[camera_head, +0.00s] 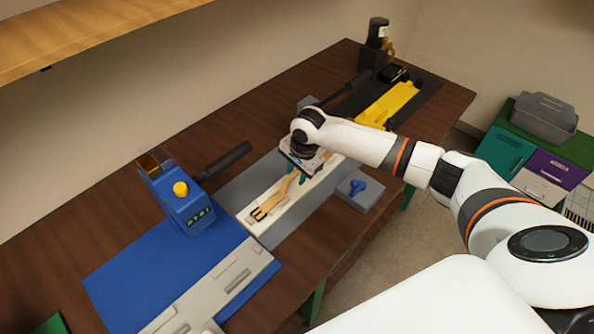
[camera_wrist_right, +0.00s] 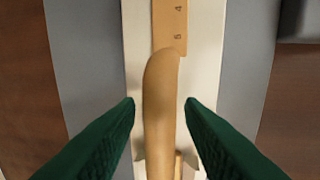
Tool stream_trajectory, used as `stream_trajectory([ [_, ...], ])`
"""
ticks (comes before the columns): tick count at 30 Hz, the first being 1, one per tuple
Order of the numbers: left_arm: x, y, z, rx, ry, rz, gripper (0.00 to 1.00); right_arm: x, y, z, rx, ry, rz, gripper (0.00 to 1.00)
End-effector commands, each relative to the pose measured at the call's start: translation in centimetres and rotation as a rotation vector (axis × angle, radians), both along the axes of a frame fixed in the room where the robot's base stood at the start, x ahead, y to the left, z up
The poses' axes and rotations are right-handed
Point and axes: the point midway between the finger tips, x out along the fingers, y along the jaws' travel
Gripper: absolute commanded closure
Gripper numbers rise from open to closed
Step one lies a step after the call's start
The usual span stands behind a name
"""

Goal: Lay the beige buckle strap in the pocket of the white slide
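The beige buckle strap (camera_head: 284,190) lies along the white slide (camera_head: 245,222), with its dark-framed buckle (camera_head: 260,213) toward the near left end. In the right wrist view the strap (camera_wrist_right: 162,95) has a rounded end and runs between the fingers. My right gripper (camera_wrist_right: 160,104) is open, with its green fingers on either side of the strap and a small gap on each side. In the head view my right gripper (camera_head: 296,175) is over the slide and hides part of it. The pocket's outline is not clear. My left gripper is not in view.
A tan piece with printed numbers (camera_wrist_right: 170,25) lies ahead of the strap's end. A blue device (camera_head: 180,200) with a yellow knob stands left of the slide. A grey block with a blue knob (camera_head: 358,188) is at the right. A yellow bar (camera_head: 390,104) lies farther back.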

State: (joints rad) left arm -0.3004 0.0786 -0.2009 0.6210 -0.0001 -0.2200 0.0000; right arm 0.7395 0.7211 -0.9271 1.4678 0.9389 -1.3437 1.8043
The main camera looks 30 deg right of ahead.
Motion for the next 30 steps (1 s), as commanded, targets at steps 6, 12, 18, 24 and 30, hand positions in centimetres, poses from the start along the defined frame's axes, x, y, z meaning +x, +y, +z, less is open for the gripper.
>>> stream_trajectory([
  [6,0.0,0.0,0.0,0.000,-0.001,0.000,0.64,0.0,0.0,0.0,0.000,0.000,0.000,0.63],
  [12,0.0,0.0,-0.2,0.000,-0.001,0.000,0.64,-0.1,-0.1,0.9,0.000,-0.001,0.000,0.63],
  [18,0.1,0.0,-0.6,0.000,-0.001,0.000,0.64,-0.7,-0.3,4.6,0.000,-0.004,0.001,0.63],
  [24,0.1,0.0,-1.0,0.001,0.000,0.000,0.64,-1.4,-0.5,8.7,0.000,-0.004,0.000,0.63],
  [30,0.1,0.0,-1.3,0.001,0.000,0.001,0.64,-1.9,-0.7,11.4,0.000,-0.001,0.000,0.63],
])
